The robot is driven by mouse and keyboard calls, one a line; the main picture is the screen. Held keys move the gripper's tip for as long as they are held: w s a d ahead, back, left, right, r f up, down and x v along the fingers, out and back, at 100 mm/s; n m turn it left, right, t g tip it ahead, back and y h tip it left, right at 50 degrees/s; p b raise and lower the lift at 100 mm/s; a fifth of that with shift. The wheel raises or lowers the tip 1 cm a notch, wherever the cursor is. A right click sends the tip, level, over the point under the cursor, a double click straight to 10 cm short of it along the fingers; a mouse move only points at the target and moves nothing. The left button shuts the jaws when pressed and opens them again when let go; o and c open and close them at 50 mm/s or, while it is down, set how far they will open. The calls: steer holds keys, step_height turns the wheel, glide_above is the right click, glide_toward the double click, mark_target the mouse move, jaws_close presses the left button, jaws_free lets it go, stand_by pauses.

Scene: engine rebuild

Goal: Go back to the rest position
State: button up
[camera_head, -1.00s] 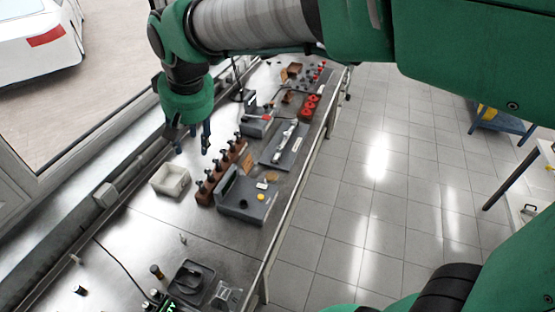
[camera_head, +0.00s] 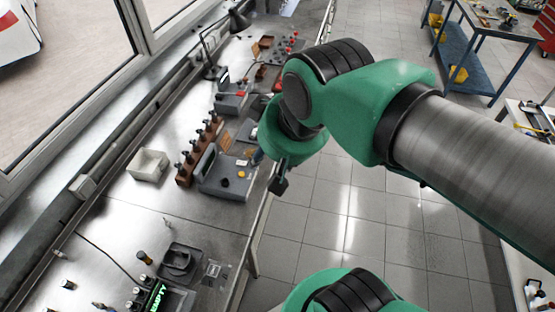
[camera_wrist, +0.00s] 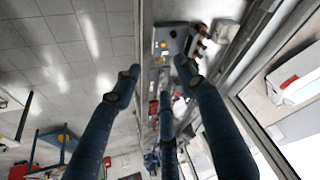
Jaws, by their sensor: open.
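My gripper (camera_head: 268,171) hangs at the end of my green and grey arm in the head view, over the bench's right edge beside the grey fixture. It is empty. In the wrist view its blue fingers (camera_wrist: 157,76) stand spread apart with nothing between them. The wrist view looks past them, blurred, at the floor, the bench and the window side. My arm hides part of the bench's right edge in the head view.
A lamp (camera_head: 238,20) stands at the back. Tiled floor (camera_head: 350,215) is open to the right.

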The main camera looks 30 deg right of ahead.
steer(key=shift+s+d+f, duration=0.2)
steer(key=shift+s, duration=0.2)
steer(key=shift+s+d+f, duration=0.15)
steer(key=shift+s+f, duration=0.05)
steer(key=shift+s, duration=0.2)
step_height(320, 180, down, 14)
steer(key=b, duration=1.4)
steer(key=shift+f, duration=0.2)
